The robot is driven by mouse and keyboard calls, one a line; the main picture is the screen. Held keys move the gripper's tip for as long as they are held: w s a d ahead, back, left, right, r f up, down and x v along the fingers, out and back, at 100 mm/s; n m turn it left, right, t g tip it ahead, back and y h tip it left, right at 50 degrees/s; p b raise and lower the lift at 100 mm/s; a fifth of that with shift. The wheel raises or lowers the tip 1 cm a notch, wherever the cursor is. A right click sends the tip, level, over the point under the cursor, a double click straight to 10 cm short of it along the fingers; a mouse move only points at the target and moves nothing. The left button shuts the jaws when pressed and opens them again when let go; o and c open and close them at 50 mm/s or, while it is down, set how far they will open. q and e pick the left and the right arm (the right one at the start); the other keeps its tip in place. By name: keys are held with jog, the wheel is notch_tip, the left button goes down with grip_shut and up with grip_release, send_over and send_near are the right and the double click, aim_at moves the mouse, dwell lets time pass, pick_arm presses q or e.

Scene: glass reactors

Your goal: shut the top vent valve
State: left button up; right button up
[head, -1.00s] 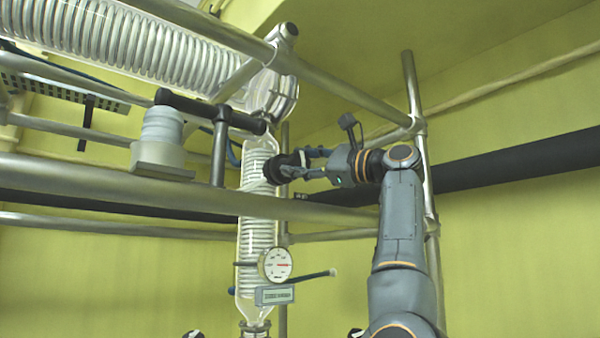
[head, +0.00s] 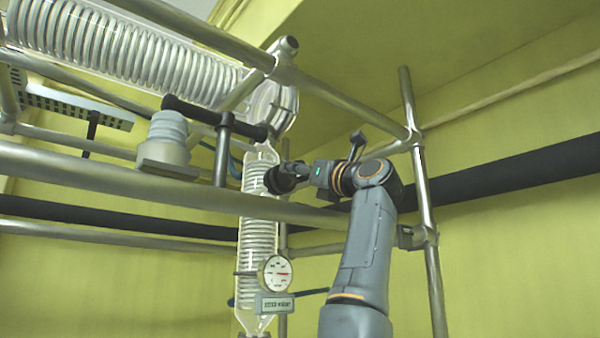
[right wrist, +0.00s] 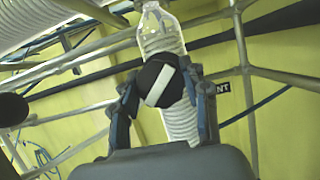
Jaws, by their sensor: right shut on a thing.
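The vent valve's round black knob (right wrist: 172,88) has a white bar across it, which runs diagonally in the right wrist view. A partly covered dark label ending in "NT" (right wrist: 223,87) shows beside it. My right gripper (right wrist: 161,80) is shut on the knob, with one finger on each side. In the head view the dark knob (head: 277,180) sits in front of the upper part of the upright glass coil column (head: 258,222). My right gripper (head: 298,173) reaches it from the right, its fingers mostly hidden. My left gripper is not in view.
Metal frame tubes (head: 150,187) cross in front of and around the column. A black T-shaped handle (head: 215,116) stands left of the knob. A dial gauge (head: 277,273) hangs below. A thick black pipe (head: 500,178) runs along the green wall behind.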

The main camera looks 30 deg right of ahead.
jog(key=m+h+p, duration=0.1)
jog(key=m, duration=0.1)
jog(key=shift+w+a+m, duration=0.1)
jog(key=shift+w+m, duration=0.05)
jog(key=shift+m, duration=0.15)
jog(key=m+h+p, duration=0.1)
jog(key=m, duration=0.1)
jog(key=shift+r+m+h, duration=0.1)
jog(key=shift+m+h, duration=0.2)
jog(key=shift+h, duration=0.1)
jog(key=m+g+h+p, duration=0.1)
jog(key=m+p, duration=0.1)
jog(key=p, duration=0.1)
jog(key=shift+m, duration=0.3)
jog(key=shift+m+h+p, duration=0.4)
jog(key=shift+m+p, duration=0.35)
jog(key=shift+m, duration=0.15)
jog(key=shift+f, duration=0.2)
jog(key=o, duration=1.2)
jog(key=shift+c, duration=0.2)
jog(key=shift+s, duration=0.3)
